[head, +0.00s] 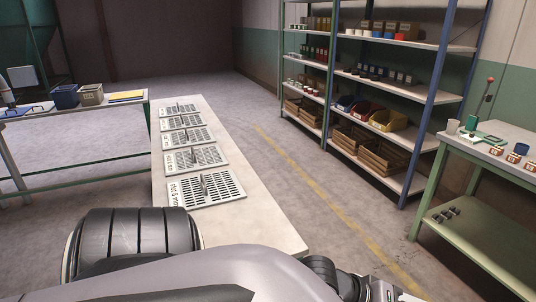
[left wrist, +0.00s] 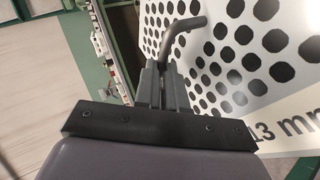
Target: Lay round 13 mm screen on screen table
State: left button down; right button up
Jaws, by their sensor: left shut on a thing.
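In the left wrist view a pale screen plate (left wrist: 278,62) with round black holes and a printed "13 mm" label fills the right side. It appears tilted. My left gripper (left wrist: 166,72) is shut on its dark bent handle (left wrist: 181,30), whose upper end sticks out past the fingers. The plate's outer part is cut off by the picture edge. In the head view several screens with slot-shaped holes lie in a row on a long pale table (head: 268,222). The nearest slotted screen (head: 222,186) has an upright handle.
A side table with a dark blue bin (head: 64,97) and a beige bin (head: 90,95) stands at left. Shelving (head: 408,94) with boxes and bins stands at the back right. A green workbench (head: 510,176) is at right. The long table's right strip and front end are bare.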

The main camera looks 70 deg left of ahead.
aim_at(221, 234)
jog(key=i+u, duration=0.15)
jog(key=u, duration=0.35)
jog(key=i+u, duration=0.15)
jog(key=u, duration=0.35)
jog(key=i+j+u, duration=0.1)
jog(key=u, duration=0.4)
jog(key=i+u, duration=0.15)
jog(key=u, duration=0.35)
jog(key=i+u, duration=0.15)
jog(key=u, duration=0.35)
jog(key=i+l+u, duration=0.1)
jog(key=u, duration=0.4)
